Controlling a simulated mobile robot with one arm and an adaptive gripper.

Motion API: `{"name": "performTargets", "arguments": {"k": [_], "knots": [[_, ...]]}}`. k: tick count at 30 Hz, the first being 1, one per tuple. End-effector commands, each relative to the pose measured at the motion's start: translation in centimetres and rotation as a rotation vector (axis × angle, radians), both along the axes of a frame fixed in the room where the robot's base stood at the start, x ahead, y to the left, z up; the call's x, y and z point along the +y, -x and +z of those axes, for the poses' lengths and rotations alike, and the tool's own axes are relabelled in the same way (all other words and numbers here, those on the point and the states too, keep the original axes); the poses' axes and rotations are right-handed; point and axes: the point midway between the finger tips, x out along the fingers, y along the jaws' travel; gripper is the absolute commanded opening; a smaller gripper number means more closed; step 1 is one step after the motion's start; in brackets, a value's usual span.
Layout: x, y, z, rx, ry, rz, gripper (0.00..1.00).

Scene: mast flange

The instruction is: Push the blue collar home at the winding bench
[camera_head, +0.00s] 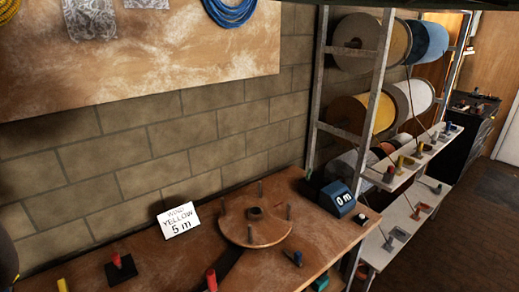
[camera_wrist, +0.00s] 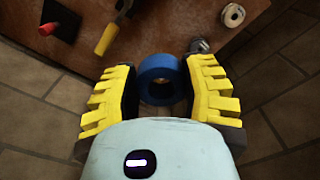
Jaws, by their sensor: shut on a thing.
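The blue collar (camera_wrist: 158,65) is a thick ring in the wrist view. My gripper (camera_wrist: 163,74) is shut on it, with one yellow-and-black finger at each side. Its hole faces the camera, and part of its lower edge is hard to see. The winding bench (camera_head: 330,232) shows in the head view, with a round wooden winding disc (camera_head: 238,232) that has upright pegs and a dark centre hub (camera_head: 255,213). I cannot make out the collar or my gripper in the head view.
A blue counter (camera_head: 338,198) reads 0 m. A white card (camera_head: 179,220) reads "YELLOW 5 m". A red-handled piece on a black base (camera_wrist: 60,24), a yellow-handled tool (camera_wrist: 107,39) and a pale ring (camera_wrist: 232,15) lie nearby. A spool rack (camera_head: 378,80) stands right.

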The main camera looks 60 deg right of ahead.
Motion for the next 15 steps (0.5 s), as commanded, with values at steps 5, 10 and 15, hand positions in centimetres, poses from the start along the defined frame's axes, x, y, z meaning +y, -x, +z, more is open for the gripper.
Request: {"name": "performTargets", "arguments": {"k": [5,10,15], "knots": [[-0.4,4.2,-3.1,0.014,-0.005,0.103,0.09],[-1.3,8.3,-5.7,0.009,-0.01,0.16,0.09],[-2.3,11.8,-7.2,0.001,-0.008,0.195,0.09]]}}
